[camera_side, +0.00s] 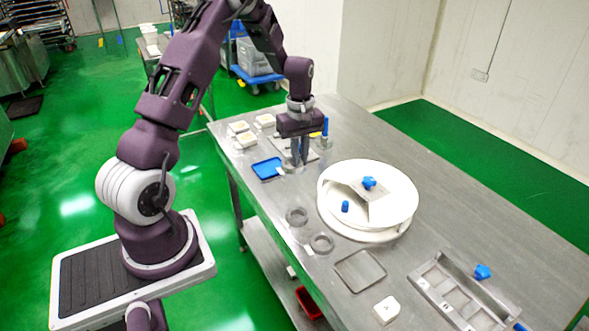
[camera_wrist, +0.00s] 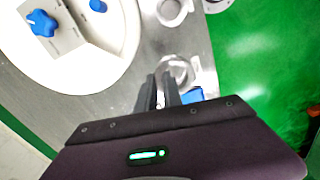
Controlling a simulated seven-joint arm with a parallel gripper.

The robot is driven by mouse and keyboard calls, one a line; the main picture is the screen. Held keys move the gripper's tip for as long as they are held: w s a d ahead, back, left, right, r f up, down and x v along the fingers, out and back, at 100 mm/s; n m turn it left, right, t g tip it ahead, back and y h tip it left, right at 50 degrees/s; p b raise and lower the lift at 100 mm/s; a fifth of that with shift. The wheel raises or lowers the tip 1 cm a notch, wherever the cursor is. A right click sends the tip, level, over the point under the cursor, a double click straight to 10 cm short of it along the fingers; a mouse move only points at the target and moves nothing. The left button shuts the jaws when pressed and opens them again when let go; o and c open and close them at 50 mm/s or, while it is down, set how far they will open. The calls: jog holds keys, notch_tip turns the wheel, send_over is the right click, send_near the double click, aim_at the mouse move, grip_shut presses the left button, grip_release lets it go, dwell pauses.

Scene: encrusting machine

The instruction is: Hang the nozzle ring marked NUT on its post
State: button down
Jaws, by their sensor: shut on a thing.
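My gripper (camera_side: 300,163) points down low over the far part of the steel table, just right of a blue tray (camera_side: 267,168). Its dark fingers (camera_wrist: 166,92) are shut on a pale grey ring (camera_wrist: 180,70), which shows at the fingertips in the wrist view. In the side view the fingers mostly hide it. No marking on it is readable. Two other grey rings, one nearer (camera_side: 321,243) and one farther (camera_side: 297,216), lie flat on the table. I cannot make out NUT on either, nor tell for sure which part is the post.
A round white drum (camera_side: 328,216) with blue knobs stands right of my gripper. Near it are a square frame (camera_side: 359,271), a white block (camera_side: 386,310) and a metal rack (camera_side: 440,280). White tubs (camera_side: 245,140) stand behind the blue tray. A blue-topped upright (camera_side: 325,127) stands behind my gripper.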

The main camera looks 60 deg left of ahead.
jog(key=shift+w+d+f, duration=0.6)
jog(key=shift+w+d, duration=0.75)
jog(key=shift+d, duration=1.05)
jog(key=shift+w+d+f, duration=0.6)
jog(key=shift+w+d, duration=0.75)
jog(key=shift+d, duration=1)
jog(key=shift+w+d+f, duration=0.6)
jog(key=shift+w+d, duration=0.75)
jog(key=shift+d, duration=1.05)
